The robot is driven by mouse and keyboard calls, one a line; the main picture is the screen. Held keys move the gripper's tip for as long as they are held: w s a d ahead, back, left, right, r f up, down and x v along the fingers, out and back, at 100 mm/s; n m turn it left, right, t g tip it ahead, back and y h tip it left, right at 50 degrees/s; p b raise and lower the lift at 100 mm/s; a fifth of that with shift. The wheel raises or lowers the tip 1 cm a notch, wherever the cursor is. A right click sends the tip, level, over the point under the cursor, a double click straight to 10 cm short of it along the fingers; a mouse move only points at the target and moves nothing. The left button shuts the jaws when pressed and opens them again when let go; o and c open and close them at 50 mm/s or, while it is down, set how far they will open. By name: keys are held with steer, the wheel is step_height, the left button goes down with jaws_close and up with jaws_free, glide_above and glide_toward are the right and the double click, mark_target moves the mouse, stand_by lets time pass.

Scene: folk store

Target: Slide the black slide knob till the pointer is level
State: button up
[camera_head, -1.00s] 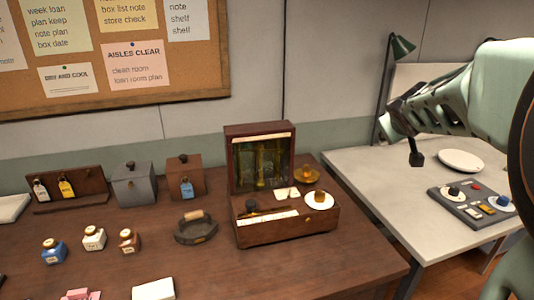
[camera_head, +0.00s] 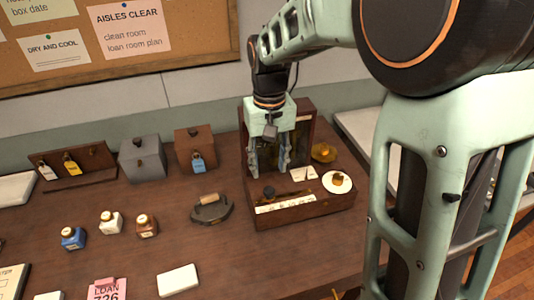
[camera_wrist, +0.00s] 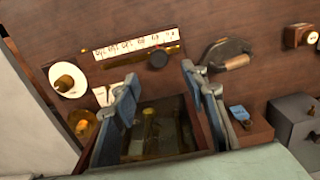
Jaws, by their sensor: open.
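A dark red wooden box (camera_head: 305,212) stands open on the brown table, with an upright glass-fronted part at its back. The black slide knob (camera_head: 268,192) sits near the left end of its slot, beside a white marked scale strip (camera_head: 285,204); it also shows in the wrist view (camera_wrist: 157,59). My gripper (camera_head: 268,166) is open and empty, pointing down in front of the upright part, just behind and above the knob, not visibly touching it. Brass parts (camera_wrist: 149,125) show inside the case in the wrist view. I cannot make out the pointer's tilt.
A dark iron with a wooden handle (camera_head: 211,208) lies left of the box. Clear tabletop lies in front.

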mark_target(269, 190)
step_height(269, 190, down, 10)
steer(key=b, duration=0.7)
steer(key=shift+r, duration=0.3)
steer(key=shift+f, duration=0.1)
steer(key=shift+c, duration=0.5)
steer(key=c, duration=0.7)
steer(key=shift+c, duration=0.2)
